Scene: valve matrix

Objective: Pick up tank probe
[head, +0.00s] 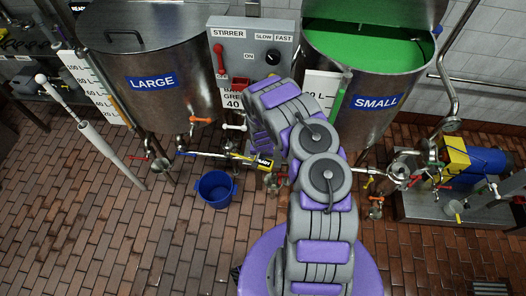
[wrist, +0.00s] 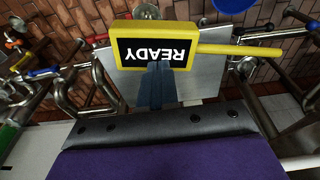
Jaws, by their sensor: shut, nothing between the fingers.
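A long white rod with a rounded tip (head: 57,98) leans in a white tube-like holder (head: 105,150) at the left in the head view; it looks like the tank probe, but I cannot be sure. My gripper (wrist: 156,86) is shut and empty in the wrist view. Its dark blue fingers overlap the lower edge of a yellow-framed READY sign (wrist: 122,47) with a yellow handle; I cannot tell whether they touch it. The sign also shows beside my arm in the head view (head: 264,162). The rod is far to the left of my arm. My arm hides the fingers in the head view.
The LARGE tank (head: 150,75) and SMALL tank (head: 375,75) stand behind, with the stirrer box (head: 250,58) between them. Pipes and valves run below them. A blue bucket (head: 214,188) stands on the brick floor. A blue-and-yellow pump (head: 485,165) is at right. The front-left floor is clear.

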